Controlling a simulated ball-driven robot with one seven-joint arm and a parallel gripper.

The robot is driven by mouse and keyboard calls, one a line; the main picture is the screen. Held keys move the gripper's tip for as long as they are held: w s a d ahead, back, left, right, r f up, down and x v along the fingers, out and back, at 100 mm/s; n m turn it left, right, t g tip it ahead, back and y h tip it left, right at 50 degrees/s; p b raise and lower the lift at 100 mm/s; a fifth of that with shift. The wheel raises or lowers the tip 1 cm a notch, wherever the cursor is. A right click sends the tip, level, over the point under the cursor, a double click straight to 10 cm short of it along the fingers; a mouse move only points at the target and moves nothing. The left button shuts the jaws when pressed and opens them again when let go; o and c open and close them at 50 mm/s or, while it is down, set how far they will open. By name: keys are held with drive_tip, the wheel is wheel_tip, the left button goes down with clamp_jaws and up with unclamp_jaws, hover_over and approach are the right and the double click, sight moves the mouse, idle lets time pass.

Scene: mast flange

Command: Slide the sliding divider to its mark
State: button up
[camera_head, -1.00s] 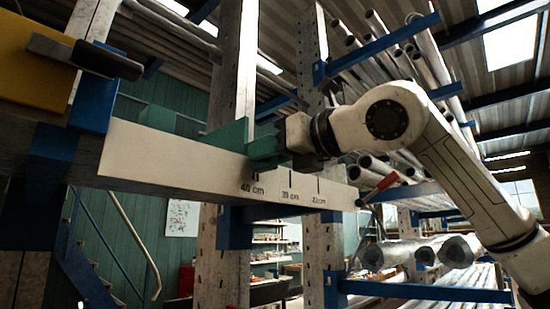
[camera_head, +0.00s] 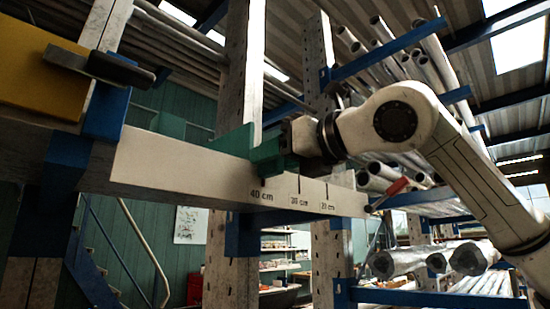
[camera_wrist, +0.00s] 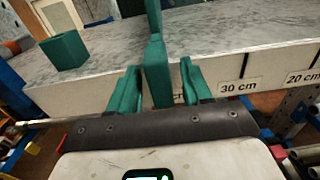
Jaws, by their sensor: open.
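The sliding divider is a green upright plate (camera_head: 235,143) on the pale beam (camera_head: 180,165), near the 40 cm label (camera_head: 262,196). In the wrist view the divider (camera_wrist: 156,68) stands between the two green fingers of my gripper (camera_wrist: 160,88). The fingers are open, with a visible gap on each side of it. In the head view my gripper (camera_head: 272,157) is at the beam's front face. The 30 cm label (camera_wrist: 238,87) and 20 cm label (camera_wrist: 303,77) lie to the right.
A green block (camera_wrist: 63,50) stands on the beam to the left of the divider. A blue bracket (camera_head: 105,112) and yellow panel (camera_head: 40,75) are at the beam's left end. A red-handled part (camera_head: 390,190) is near its right end. The beam top between block and divider is clear.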

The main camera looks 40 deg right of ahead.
drive_tip(key=s+b, duration=0.2)
drive_tip(key=s, duration=0.5)
idle(0.4)
drive_tip(key=shift+w+d, duration=0.1)
idle(0.4)
